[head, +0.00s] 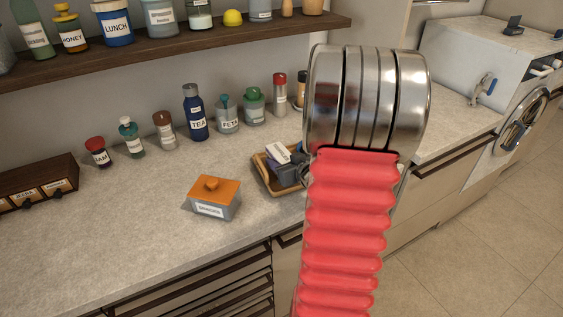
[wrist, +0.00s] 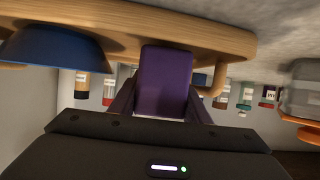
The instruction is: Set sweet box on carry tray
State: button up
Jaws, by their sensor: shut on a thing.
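A dark purple box (wrist: 165,80), which I take for the sweet box, stands between the two fingers of my gripper (wrist: 165,98) in the wrist view. My gripper is shut on it. The wooden carry tray (wrist: 225,42) lies across the top of this upside-down view, behind the box's far end. Whether the box touches the tray, I cannot tell. In the head view the tray (head: 261,172) sits near the counter's front edge, with my gripper (head: 296,160) over it, partly hidden behind my red arm. A dark blue bowl (wrist: 55,48) is beside the box, at the tray.
A grey box with an orange lid (head: 212,198) stands left of the tray. Several labelled jars and bottles, including a blue tea bottle (head: 195,113), line the back of the counter. A wooden drawer box (head: 38,183) is at far left. The front left counter (head: 110,240) is clear.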

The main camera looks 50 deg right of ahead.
jog(key=shift+f, duration=0.35)
jog(key=o, duration=0.9)
jog(key=shift+f, duration=0.1)
jog(key=shift+s+r, duration=0.3)
jog(key=shift+s, duration=0.05)
jog(key=v, duration=1.1)
jog(key=shift+s+a, duration=0.1)
jog(key=shift+s, duration=0.05)
